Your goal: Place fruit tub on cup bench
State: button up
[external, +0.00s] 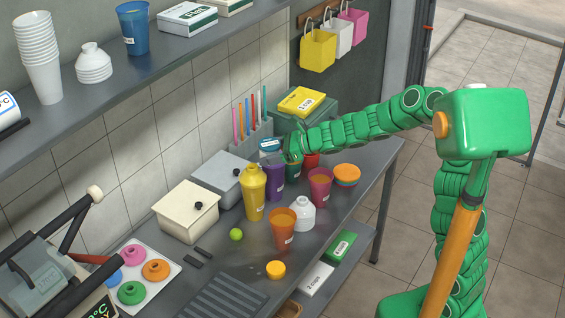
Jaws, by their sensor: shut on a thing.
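My gripper (290,157) is at the back of the cup bench (245,266), at the end of my green arm, just above and behind a row of cups. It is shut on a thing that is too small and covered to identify. A small blue tub-like thing with a pale label (270,145) shows right beside the gripper's left side. I cannot tell whether it is the fruit tub or whether the jaws touch it. A purple cup (275,182) and a red cup (311,161) stand close to the gripper.
A yellow shaker (253,193), orange cup (284,230), white bottle (302,214), pink cup (320,187) and stacked bowls (346,175) stand on the bench. Bare bench lies around the lime. A shelf (160,72) overhangs the left.

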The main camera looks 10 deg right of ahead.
jog(key=w+d+m+t+h, duration=0.2)
jog(key=w+d, duration=0.3)
jog(key=d, duration=0.9)
jog(key=w+d+m+t+h, duration=0.15)
jog(key=w+d, duration=0.35)
jog(key=d, duration=0.9)
jog(key=w+d+m+t+h, duration=0.1)
jog(key=w+d+m+t, duration=0.35)
jog(key=d, duration=1.05)
jog(key=n+g, duration=0.1)
jog(key=g, duration=0.1)
send_over(360, 151)
jog(key=s, duration=0.1)
jog(key=f, duration=1.9)
jog(key=shift+s+a+f, duration=0.1)
jog(key=shift+s+f, duration=0.1)
jog(key=shift+f, duration=0.15)
jog(key=shift+w+f, duration=0.65)
jog(key=shift+f, duration=0.05)
jog(key=shift+w+f, duration=0.15)
jog(key=shift+f, duration=1.5)
